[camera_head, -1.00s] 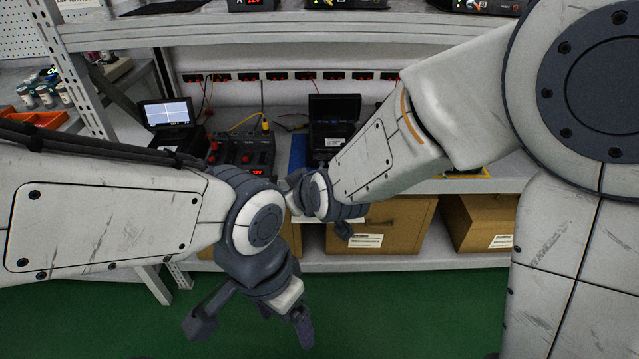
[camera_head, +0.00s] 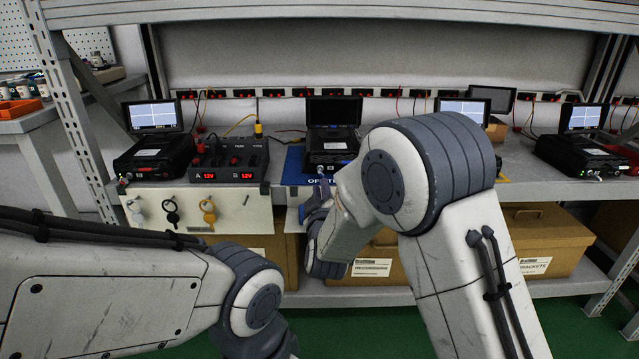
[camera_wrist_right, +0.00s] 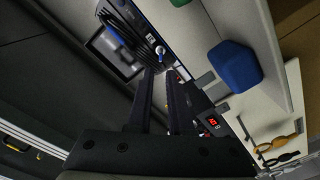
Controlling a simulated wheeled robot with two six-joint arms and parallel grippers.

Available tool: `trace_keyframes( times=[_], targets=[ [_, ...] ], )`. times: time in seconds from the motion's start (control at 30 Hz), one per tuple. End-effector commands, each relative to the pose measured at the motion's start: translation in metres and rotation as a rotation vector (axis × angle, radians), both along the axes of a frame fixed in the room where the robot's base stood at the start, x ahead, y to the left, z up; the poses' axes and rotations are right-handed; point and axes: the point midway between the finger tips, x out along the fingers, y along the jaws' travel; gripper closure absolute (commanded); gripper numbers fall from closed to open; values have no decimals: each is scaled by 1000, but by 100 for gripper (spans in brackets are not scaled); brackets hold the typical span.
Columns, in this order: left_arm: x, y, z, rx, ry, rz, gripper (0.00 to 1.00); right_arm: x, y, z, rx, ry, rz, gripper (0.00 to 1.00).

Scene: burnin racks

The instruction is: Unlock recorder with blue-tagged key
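A black recorder (camera_head: 332,146) with a raised dark lid stands on a blue mat at mid-shelf. My right gripper (camera_head: 318,205) is just in front of it at the shelf edge, partly hidden by its own wrist. In the right wrist view the two dark fingers (camera_wrist_right: 160,78) show a gap and point at a recorder front with a round silvery fitting (camera_wrist_right: 160,51). A blue block-like piece (camera_wrist_right: 236,66), perhaps the key's tag, is beside the fingers; a blue bit (camera_head: 322,191) also shows in the head view. No key is clearly visible between the fingers. My left gripper is below the picture.
White, black and yellow keys (camera_head: 208,211) hang on a pale panel (camera_head: 240,212) at left. A power unit (camera_head: 229,160) and another recorder (camera_head: 155,150) stand left of the middle recorder. More recorders (camera_head: 580,150) are at right. Cardboard boxes (camera_head: 530,240) fill the lower shelf.

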Motion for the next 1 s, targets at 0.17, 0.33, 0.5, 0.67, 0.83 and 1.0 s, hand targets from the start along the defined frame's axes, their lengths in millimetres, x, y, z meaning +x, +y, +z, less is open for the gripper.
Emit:
trace_keyframes(
  times=[0.17, 0.33, 0.5, 0.67, 0.83, 1.0],
  targets=[
    [0, 0, -13, 0, 0, 0, 15, 35, 0, -3, 1, -1, -1, 81],
    [0, 0, -18, 0, 0, 0, 15, 56, 2, -2, 0, 1, 0, 81],
    [0, 0, -20, 0, 0, 0, 15, 64, 2, -1, 0, 1, 1, 81],
    [0, 0, -20, 0, 0, 0, 15, 65, 2, -1, 0, 2, 2, 81],
    [0, 0, -20, 0, 0, 0, 15, 65, 2, -1, 0, 2, 2, 100],
    [0, 0, -20, 0, 0, 0, 15, 64, 2, -1, 0, 2, 2, 100]
  ],
)
